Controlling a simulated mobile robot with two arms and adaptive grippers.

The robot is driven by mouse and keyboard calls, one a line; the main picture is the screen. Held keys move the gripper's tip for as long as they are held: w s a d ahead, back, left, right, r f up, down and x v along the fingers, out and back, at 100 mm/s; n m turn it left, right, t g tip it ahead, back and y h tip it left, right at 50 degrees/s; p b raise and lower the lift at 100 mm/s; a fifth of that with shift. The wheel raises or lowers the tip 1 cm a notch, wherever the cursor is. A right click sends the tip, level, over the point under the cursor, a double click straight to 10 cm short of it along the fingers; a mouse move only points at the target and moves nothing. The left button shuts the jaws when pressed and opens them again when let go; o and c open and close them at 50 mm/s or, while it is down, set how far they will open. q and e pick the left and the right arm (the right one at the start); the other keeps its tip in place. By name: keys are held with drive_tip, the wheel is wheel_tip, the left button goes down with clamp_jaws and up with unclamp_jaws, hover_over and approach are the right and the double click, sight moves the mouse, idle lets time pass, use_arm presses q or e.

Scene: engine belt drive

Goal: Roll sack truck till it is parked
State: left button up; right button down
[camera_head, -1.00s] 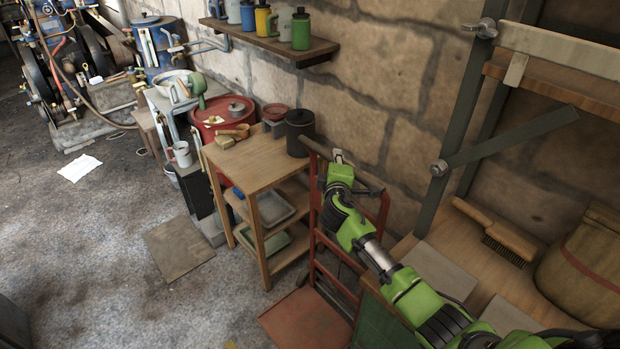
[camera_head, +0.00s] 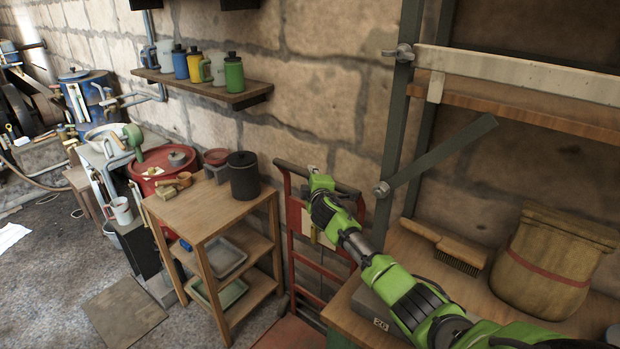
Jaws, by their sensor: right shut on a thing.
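The red sack truck (camera_head: 296,245) stands upright against the stone wall, between the wooden shelf stand and the workbench. Its red toe plate (camera_head: 290,334) shows at the bottom edge of the view. My right gripper (camera_head: 313,175) is at the truck's top handle bar and is shut on it. My green right arm covers part of the frame's right side. My left gripper is not in view.
The wooden shelf stand (camera_head: 208,205) is close on the truck's left. A mat (camera_head: 124,312) lies on the floor at left.

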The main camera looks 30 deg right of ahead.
drive_tip(key=shift+d+r, duration=0.25)
drive_tip(key=shift+r, duration=0.05)
drive_tip(key=c, duration=2)
unclamp_jaws()
drive_tip(key=shift+o, duration=0.6)
drive_tip(key=shift+d+f, duration=0.15)
drive_tip(key=shift+f, duration=0.15)
drive_tip(key=v, duration=0.7)
drive_tip(key=shift+s, duration=0.2)
drive_tip(key=shift+a, duration=0.25)
